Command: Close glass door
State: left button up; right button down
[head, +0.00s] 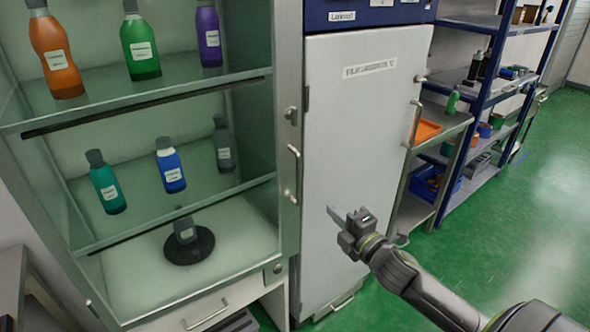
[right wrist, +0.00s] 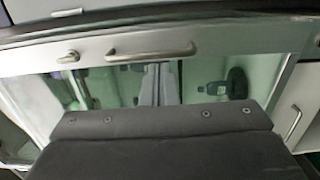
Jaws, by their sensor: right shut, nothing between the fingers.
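The glass door's upright frame (head: 290,140) stands at the right edge of the bottle cabinet in the head view, with a metal bar handle (head: 297,166) on it. The door's glass and handle (right wrist: 150,51) also show in the right wrist view. I cannot tell whether a gap is left between door and cabinet. My right gripper (head: 336,215) is shut and empty, to the right of and below the handle, apart from it, in front of the white door. Its narrow fingers (right wrist: 158,84) show in the wrist view before the glass. My left gripper is not in view.
Several bottles, such as a green one (head: 140,47), stand on the cabinet's shelves. A round black base (head: 189,245) sits at the bottom. A tall white cabinet (head: 360,120) is beside it, then blue shelving (head: 488,70). Green floor (head: 510,240) is clear at the right.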

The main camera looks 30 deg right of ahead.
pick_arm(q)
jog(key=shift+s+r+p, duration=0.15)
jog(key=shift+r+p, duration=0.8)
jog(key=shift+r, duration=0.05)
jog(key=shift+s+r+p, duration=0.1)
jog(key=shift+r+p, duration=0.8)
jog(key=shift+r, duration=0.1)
pick_arm(e)
jog(key=w, duration=1.3)
jog(key=shift+w+d, duration=0.2)
jog(key=shift+w, duration=0.2)
